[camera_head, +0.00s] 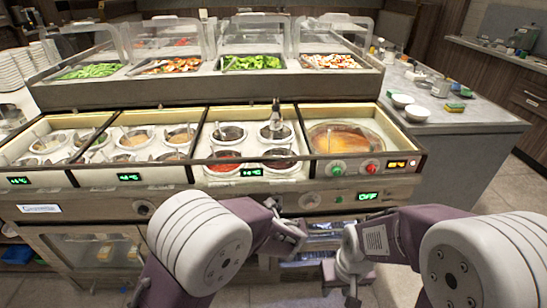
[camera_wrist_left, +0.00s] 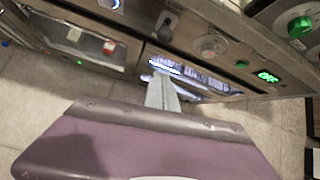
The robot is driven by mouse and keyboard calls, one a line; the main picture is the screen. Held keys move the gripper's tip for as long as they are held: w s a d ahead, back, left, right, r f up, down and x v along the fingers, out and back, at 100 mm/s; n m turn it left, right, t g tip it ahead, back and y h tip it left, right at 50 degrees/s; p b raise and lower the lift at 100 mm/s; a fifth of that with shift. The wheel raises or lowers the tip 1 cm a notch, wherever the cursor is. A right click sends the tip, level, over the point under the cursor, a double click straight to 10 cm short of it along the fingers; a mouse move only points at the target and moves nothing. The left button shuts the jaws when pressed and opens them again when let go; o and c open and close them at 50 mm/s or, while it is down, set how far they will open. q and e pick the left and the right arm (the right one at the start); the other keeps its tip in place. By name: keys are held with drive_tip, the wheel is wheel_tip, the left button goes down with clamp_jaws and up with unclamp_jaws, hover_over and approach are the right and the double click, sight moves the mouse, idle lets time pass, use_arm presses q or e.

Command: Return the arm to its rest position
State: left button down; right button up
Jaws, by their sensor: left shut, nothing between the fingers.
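My left arm comes in from the left in the head view, bent in front of the counter. In the left wrist view my left gripper (camera_wrist_left: 162,84) is shut and empty, its pale fingers pointing toward the counter's lower front. No object is near its fingers, and I cannot tell the exact gap to the counter front. My right arm comes in from the right in the head view, with its gripper (camera_head: 351,296) hanging low near the bottom edge. It is too small to tell whether the right fingers are open or shut.
The sauce counter (camera_head: 105,207) spans the front, with sauce wells, a soup pan (camera_head: 345,138) and green displays. Glass-covered salad trays stand behind. A side counter (camera_head: 455,118) with white bowls (camera_head: 417,113) is at the right. Tiled floor is open below.

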use_arm(q)
drive_tip(key=w+a+r+n+y, duration=0.1)
drive_tip(key=w+a+r+n, duration=0.1)
drive_tip(key=a, duration=0.4)
drive_tip(key=w+a+r+n+y, duration=0.1)
drive_tip(key=w+a+r+n, duration=0.1)
drive_tip(key=a, duration=0.3)
drive_tip(key=s+a+n+g+y, duration=0.2)
drive_tip(key=s+a+n, duration=0.3)
drive_tip(key=a+n, duration=0.65)
drive_tip(key=s+a+f+n+g, duration=0.2)
drive_tip(key=s+a+n+g, duration=0.1)
drive_tip(key=s+a+n, duration=0.55)
drive_tip(key=s+d+f+n+g+h, duration=0.2)
drive_tip(key=s+d+f+n+h, duration=0.1)
drive_tip(key=s+d+n, duration=0.45)
wheel_tip(320, 180, up, 17)
drive_tip(key=s+n+p, duration=0.2)
drive_tip(key=n+p, duration=0.1)
drive_tip(key=p, duration=1.3)
drive_tip(key=shift+a+p, duration=0.3)
drive_tip(key=shift+p, duration=0.1)
